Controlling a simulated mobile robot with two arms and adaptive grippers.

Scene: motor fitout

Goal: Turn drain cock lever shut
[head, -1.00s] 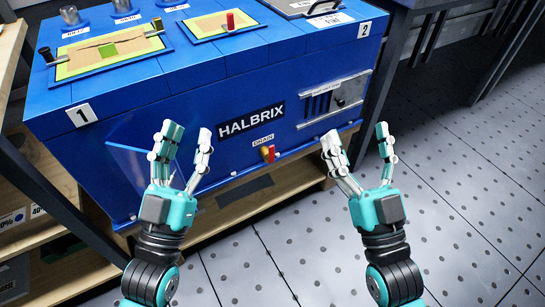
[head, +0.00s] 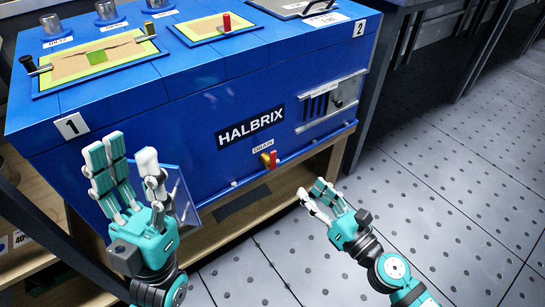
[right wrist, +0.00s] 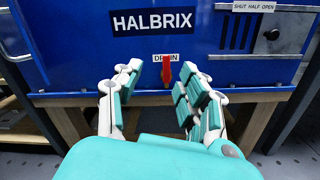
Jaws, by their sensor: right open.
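The drain cock has a small red lever (head: 272,160) with a brass-coloured part beside it, low on the blue front panel under the DRAIN label (head: 263,147). In the right wrist view the red lever (right wrist: 166,72) points down and appears between my fingertips, with the panel beyond them. My right gripper (head: 314,195) is open and empty, below and right of the lever, apart from it in the head view. My left gripper (head: 128,172) is open and empty, in front of the cabinet's left part, away from the lever.
The blue HALBRIX cabinet (head: 190,120) stands on a wooden shelf frame. A vent with a slider (head: 332,103) is right of the lever. A tilted blue translucent panel (head: 180,190) is beside my left gripper. Grey dotted floor (head: 440,200) is clear at right.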

